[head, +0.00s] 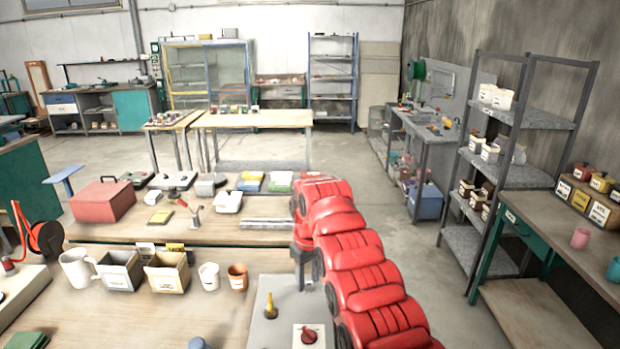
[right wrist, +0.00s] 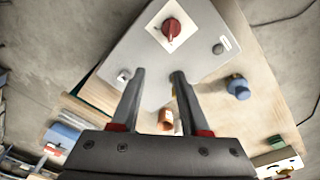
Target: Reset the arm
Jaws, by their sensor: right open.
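My right arm, red and segmented, comes in from the lower right of the head view. Its end bends down to my right gripper (head: 302,258), small and partly hidden there. In the right wrist view my right gripper (right wrist: 158,74) has its two dark fingers apart, with nothing held between them. Beyond the fingers lies a grey panel (right wrist: 205,62) with a red rotary knob (right wrist: 171,28) on a white plate. The panel (head: 262,335) and red knob (head: 309,335) also show at the bottom of the head view. My left gripper is not in view.
A white mug (head: 77,268), grey bin (head: 120,272), cardboard bin (head: 167,273), white cup (head: 209,276) and brown cup (head: 238,276) stand left of my arm. A red toolbox (head: 103,200) sits behind. A shelf rack (head: 515,175) stands right, across open floor.

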